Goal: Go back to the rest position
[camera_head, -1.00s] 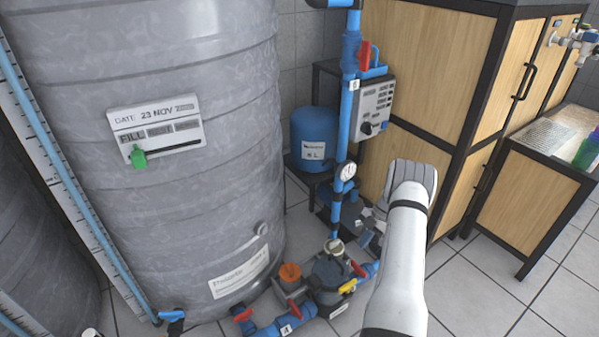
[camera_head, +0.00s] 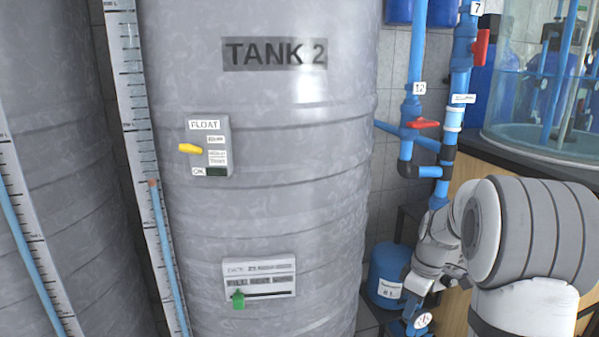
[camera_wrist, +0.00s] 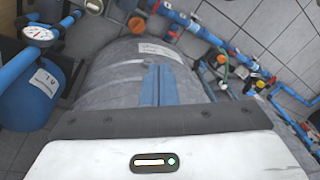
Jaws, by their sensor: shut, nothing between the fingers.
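My arm shows at the right of the head view, folded at a thick grey joint. My gripper (camera_head: 413,304) points down beside the right side of the grey tank marked TANK 2 (camera_head: 270,190), in front of a blue vessel (camera_head: 387,272); its fingertips are hard to make out there. In the wrist view my gripper (camera_wrist: 158,84) is shut and empty, its two blue-grey fingers side by side over the tank's grey wall (camera_wrist: 105,80).
Blue pipes with red-handled valves (camera_head: 424,123) rise close to my arm. A pressure gauge (camera_head: 422,321) sits low near my gripper. A clear round tank (camera_head: 545,110) stands at the right. Tiled floor (camera_wrist: 240,20) shows in the wrist view.

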